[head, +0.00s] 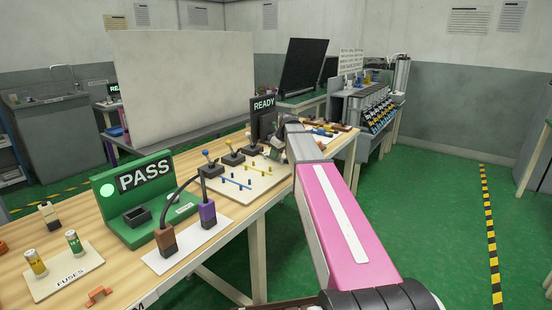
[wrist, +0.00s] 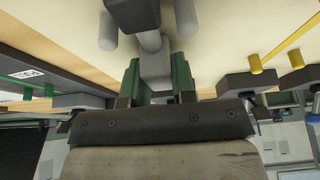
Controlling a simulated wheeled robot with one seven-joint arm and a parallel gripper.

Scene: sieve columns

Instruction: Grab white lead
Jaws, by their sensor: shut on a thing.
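In the wrist view my gripper (wrist: 157,80) has its two green fingers closed on a pale grey-white piece, the white lead (wrist: 156,62). A short pale stem runs from this piece to a dark block (wrist: 133,14). Two pale pegs (wrist: 107,31) stand on either side of the stem, over a cream board. In the head view my pink and grey arm reaches over the far part of the bench. It hides most of my gripper and the lead there.
The cream board (head: 262,186) carries blue and yellow pegs, with black blocks with coloured knobs (head: 230,150) behind. A READY screen (head: 263,104) stands close to my arm. The green PASS stand (head: 133,190) and fuse board (head: 66,278) are nearer. Green floor right of the bench is clear.

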